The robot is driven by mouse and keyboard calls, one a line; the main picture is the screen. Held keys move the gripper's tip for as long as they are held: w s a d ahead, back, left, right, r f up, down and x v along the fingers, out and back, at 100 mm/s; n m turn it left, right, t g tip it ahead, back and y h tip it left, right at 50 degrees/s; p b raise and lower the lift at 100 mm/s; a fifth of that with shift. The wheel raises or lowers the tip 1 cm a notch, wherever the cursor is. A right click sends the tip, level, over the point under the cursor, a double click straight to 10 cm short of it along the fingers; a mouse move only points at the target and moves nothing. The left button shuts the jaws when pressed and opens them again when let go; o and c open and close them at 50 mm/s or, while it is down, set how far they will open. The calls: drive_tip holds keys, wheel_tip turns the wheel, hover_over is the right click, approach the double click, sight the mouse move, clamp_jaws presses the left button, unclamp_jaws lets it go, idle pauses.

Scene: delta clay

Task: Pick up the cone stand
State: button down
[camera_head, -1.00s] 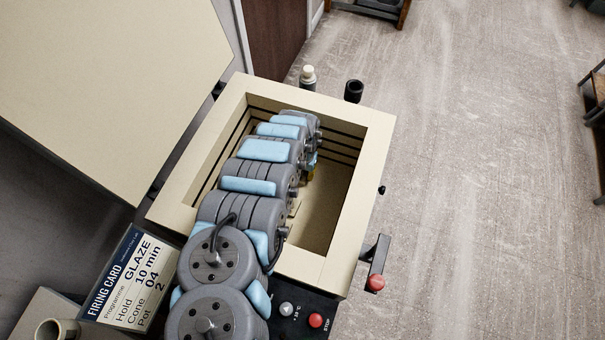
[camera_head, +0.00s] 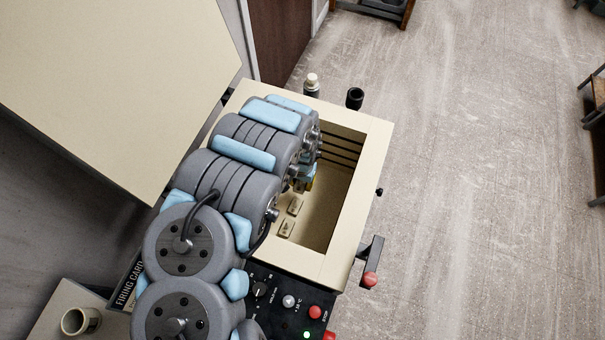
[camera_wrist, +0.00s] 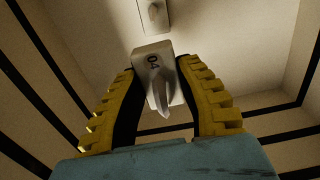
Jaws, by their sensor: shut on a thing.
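The cone stand marked "04" (camera_wrist: 154,62) is a small pale block with a pointed cone on it. In the wrist view it sits between the two yellow ribbed fingers of my gripper (camera_wrist: 160,82), which is shut on it. In the head view my gripper (camera_head: 309,180) is inside the open kiln (camera_head: 364,190), mostly hidden behind my arm, and the held stand cannot be made out. Two other small stands (camera_head: 295,206) (camera_head: 286,228) rest on the kiln floor. One more stand (camera_wrist: 155,15) shows beyond the held one in the wrist view.
The kiln's thick cream walls surround my gripper, with dark grooves inside. The raised lid (camera_head: 120,80) is at the left. A control panel (camera_head: 290,302) is in front, a lever with a red knob (camera_head: 370,279) at the right. A cup (camera_head: 80,321) stands at lower left.

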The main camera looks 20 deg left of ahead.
drive_tip(key=s+d+r+p, duration=0.1)
drive_tip(key=s+r+p, duration=0.2)
drive_tip(key=s+p, duration=0.3)
drive_tip(key=shift+s+d, duration=0.35)
drive_tip(key=shift+s, duration=0.05)
drive_tip(key=shift+r, duration=0.1)
wheel_tip(320, 180, up, 18)
drive_tip(key=p, duration=1.8)
drive_tip(key=shift+p, duration=0.35)
drive_tip(key=shift+r, duration=0.1)
